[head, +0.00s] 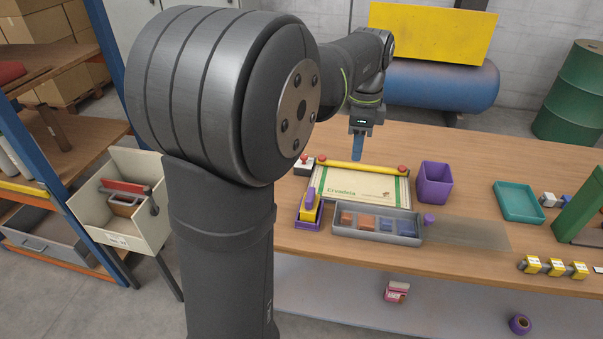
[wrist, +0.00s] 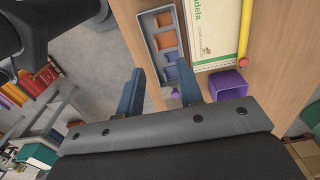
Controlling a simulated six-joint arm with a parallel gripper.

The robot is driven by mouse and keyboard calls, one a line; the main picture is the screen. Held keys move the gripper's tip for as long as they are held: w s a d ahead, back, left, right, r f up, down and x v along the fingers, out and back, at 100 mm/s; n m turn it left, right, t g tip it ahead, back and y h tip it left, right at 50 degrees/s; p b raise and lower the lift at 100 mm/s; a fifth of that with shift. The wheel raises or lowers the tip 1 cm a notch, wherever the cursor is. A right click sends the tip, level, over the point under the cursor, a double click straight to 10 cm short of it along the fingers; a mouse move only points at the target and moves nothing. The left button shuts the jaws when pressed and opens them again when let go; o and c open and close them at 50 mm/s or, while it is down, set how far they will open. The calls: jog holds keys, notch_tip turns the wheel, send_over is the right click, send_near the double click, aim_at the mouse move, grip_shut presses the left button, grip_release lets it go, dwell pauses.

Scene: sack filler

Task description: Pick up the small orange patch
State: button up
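A grey tray (head: 376,237) on the table holds orange and blue patches in separate compartments. Its leftmost compartment in the head view holds an orange patch (head: 346,217); a second orange patch (head: 366,222) is beside it. In the wrist view the end orange patch (wrist: 163,20) looks a little smaller than the other orange patch (wrist: 168,40). Blue patches (head: 405,227) fill the right compartments. My gripper (head: 357,153) is above and behind the tray, clear of the table. In the wrist view my gripper (wrist: 161,66) has its blue fingers apart with nothing between them.
A sack (head: 365,187) lies flat behind the tray, with a yellow bar (head: 362,168) along its far edge. A purple bin (head: 434,182) stands to its right. A yellow and purple tool (head: 310,206) stands left of the tray. A teal tray (head: 518,202) sits farther right.

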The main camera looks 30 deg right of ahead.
dwell(0.3)
jog(key=n+g+h, duration=0.1)
jog(key=n, duration=3.5)
send_over(347, 224)
jog(key=w+a, duration=0.2)
notch_tip(347, 224, down, 6)
jog(key=f, duration=0.5)
jog(key=s+d+f, duration=0.1)
jog(key=f, duration=1.1)
jog(key=shift+s+d, duration=0.25)
jog(key=shift+d, duration=0.1)
jog(key=shift+r, duration=0.1)
grip_shut()
